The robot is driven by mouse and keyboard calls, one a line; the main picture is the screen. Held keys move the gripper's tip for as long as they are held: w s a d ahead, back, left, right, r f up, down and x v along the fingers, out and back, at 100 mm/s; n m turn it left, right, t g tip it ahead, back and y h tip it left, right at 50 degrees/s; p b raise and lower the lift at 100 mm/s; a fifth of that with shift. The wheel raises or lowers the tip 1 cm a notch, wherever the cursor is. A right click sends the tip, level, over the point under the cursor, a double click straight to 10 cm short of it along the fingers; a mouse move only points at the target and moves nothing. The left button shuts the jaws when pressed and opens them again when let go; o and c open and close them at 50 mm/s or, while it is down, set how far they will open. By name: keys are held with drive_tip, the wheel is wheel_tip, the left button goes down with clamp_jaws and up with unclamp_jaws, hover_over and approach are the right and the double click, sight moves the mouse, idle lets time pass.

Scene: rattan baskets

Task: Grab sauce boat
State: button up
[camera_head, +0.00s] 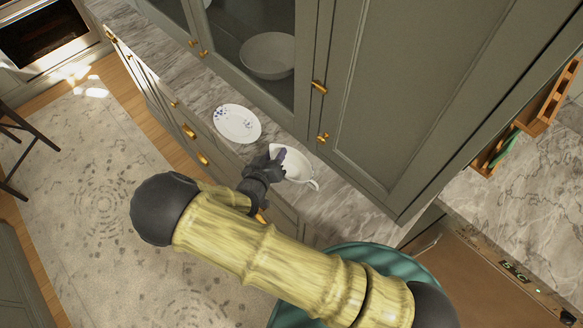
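A white sauce boat (298,166) sits on the grey marble counter, in front of the glass-door cabinet, with its handle toward the lower right. My gripper (279,161) is at the left end of the sauce boat, and its dark fingers overlap the rim there. The fingers are small and dark, so I cannot tell whether they are closed on the rim or spread around it. My arm reaches in from the lower right and hides part of the counter's front edge.
A white plate with blue marks (237,123) lies on the counter to the left of the sauce boat. A white bowl (268,55) stands behind the cabinet glass. Closed cabinet doors (400,90) with brass knobs rise right behind the counter. Bare counter (345,215) shows on the right.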

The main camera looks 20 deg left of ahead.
clamp_jaws()
drive_tip(key=shift+r, duration=0.1)
drive_tip(key=shift+a+r+b, duration=0.15)
drive_tip(key=shift+r+b, duration=0.15)
drive_tip(key=shift+r, duration=0.2)
wheel_tip(320, 180, up, 9)
drive_tip(key=b, duration=0.1)
drive_tip(key=shift+b, duration=0.4)
